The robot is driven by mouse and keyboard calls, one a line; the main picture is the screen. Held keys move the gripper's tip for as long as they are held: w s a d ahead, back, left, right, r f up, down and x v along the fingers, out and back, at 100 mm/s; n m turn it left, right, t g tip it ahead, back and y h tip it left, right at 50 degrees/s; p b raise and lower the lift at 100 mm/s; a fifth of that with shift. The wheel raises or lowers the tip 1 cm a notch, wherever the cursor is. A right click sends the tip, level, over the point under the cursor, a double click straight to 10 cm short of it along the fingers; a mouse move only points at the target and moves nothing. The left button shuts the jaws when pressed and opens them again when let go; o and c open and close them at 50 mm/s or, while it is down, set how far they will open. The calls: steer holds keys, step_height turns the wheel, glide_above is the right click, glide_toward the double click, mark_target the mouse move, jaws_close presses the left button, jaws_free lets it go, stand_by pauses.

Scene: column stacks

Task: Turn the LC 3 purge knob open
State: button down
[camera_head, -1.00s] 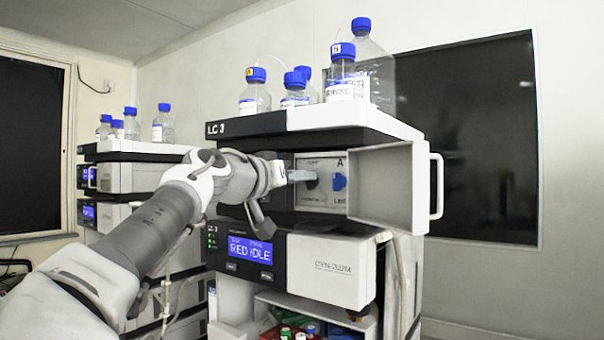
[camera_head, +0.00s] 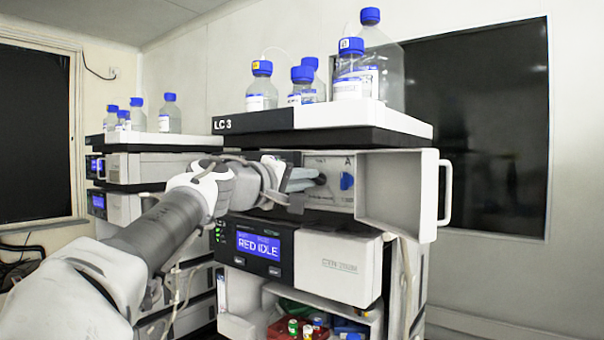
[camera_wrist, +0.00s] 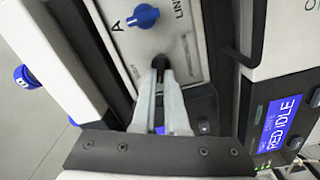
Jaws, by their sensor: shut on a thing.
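The LC 3 stack (camera_head: 262,120) stands in front of me, with a recessed light grey panel (camera_head: 333,200) behind an open door. A black knob (camera_head: 321,179) sits on the panel, mostly hidden by my fingertips; it also shows in the wrist view (camera_wrist: 160,59). My gripper (camera_head: 314,180) reaches in from the left and its fingertips (camera_wrist: 161,72) are shut on the black knob. Its angle cannot be made out. A blue knob (camera_head: 347,181) marked A is to its right, untouched; it also shows in the wrist view (camera_wrist: 145,16). Lettering by the black knob is unreadable.
The open white door (camera_head: 395,188) with its handle (camera_head: 446,190) stands right of the panel. Several blue-capped bottles (camera_head: 262,88) stand on top. Below is a module with a blue display (camera_head: 258,245) reading RED IDLE. A second stack (camera_head: 130,165) is behind on the left.

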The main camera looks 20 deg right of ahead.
steer(key=shift+f+n+p, duration=0.15)
steer(key=shift+n+p, duration=0.3)
steer(key=shift+n, duration=1.45)
steer(key=c, duration=0.9)
jaws_free()
steer(key=shift+c, duration=0.2)
steer(key=shift+a, duration=0.1)
steer(key=b+v, duration=0.2)
steer(key=v, duration=1.5)
steer(key=shift+b, duration=0.3)
steer(key=shift+s+a, duration=0.1)
